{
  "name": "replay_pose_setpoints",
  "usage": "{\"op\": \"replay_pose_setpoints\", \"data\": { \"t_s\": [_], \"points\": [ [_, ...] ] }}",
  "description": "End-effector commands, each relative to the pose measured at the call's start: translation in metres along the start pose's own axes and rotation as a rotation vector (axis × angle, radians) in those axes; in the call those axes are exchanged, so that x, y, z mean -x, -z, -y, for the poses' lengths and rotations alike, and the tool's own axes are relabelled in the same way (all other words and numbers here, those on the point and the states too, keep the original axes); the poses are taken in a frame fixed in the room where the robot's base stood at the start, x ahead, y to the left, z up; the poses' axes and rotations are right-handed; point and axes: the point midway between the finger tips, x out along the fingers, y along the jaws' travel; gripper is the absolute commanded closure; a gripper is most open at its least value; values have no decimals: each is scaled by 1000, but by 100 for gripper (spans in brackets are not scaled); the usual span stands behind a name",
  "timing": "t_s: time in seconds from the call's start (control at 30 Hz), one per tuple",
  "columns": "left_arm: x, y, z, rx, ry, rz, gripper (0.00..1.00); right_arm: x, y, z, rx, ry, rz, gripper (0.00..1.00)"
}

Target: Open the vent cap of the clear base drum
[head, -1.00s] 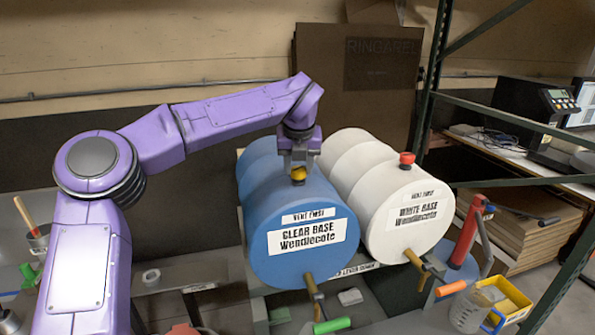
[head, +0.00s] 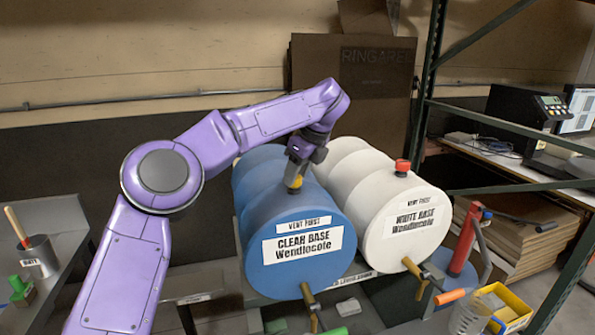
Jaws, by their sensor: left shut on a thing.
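The blue clear base drum (head: 298,248) lies on its side on the rack, with its label facing me and a brass tap at its lower front. Its yellow vent cap (head: 296,182) sits on top near the front end. My left gripper (head: 296,180) comes down on the cap from above, tilted, and is shut on it. The fingers hide part of the cap. My right gripper is not in view.
The white base drum (head: 405,235) lies close on the right, with a red cap (head: 402,167) on top. A clear jug (head: 470,312) and a yellow bin (head: 512,308) stand at lower right. A can marked dirty (head: 38,257) stands at far left.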

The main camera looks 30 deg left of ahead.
Motion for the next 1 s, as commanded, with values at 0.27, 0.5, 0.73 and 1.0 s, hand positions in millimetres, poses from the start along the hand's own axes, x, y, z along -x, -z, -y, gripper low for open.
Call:
{"op": "replay_pose_setpoints", "data": {
  "t_s": [0.27, 0.5, 0.73, 1.0],
  "points": [
    [-2, -1, 0, 116, -52, 3, 88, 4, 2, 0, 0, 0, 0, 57],
    [-3, -1, 1, 152, -68, 3, 88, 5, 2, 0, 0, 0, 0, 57],
    [-4, 0, 0, 156, -71, 2, 88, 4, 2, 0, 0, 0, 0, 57],
    [-4, 0, 0, 154, -72, 1, 32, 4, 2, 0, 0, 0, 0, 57]
  ]
}}
